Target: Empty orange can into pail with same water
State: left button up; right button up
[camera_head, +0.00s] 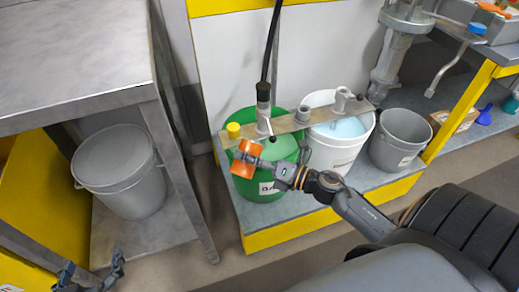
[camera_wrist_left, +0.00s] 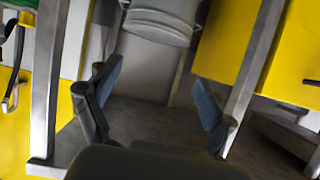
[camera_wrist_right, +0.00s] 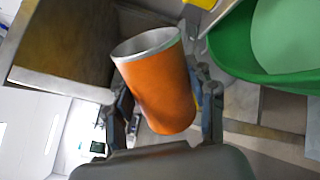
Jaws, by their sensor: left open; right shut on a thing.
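The orange can (camera_head: 243,168) is held by my right gripper (camera_head: 264,163), which is shut around its side. In the head view it overlaps the left front of the green pail (camera_head: 254,204), which holds pale green liquid (camera_head: 280,148). In the right wrist view the can (camera_wrist_right: 160,95) shows its grey rim and a grey inside; I cannot tell whether it holds liquid. The green pail (camera_wrist_right: 228,52) is to its right there. A white pail (camera_head: 334,155) holds pale blue liquid (camera_head: 340,127). My left gripper (camera_head: 92,276) is open and empty, low at the left.
A metal beam (camera_head: 290,123) with a yellow knob and agitator fittings crosses above the green and white pails. A grey pail (camera_head: 399,143) stands to their right. Floor in front is clear.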

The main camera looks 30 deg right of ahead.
pick_arm(q)
jog(key=shift+s+a+f+g, duration=0.1)
jog(key=shift+s+f+g, duration=0.3)
jog(key=shift+f, duration=0.15)
pick_arm(e)
jog(key=shift+f+m, duration=0.35)
jog(key=shift+m, duration=0.45)
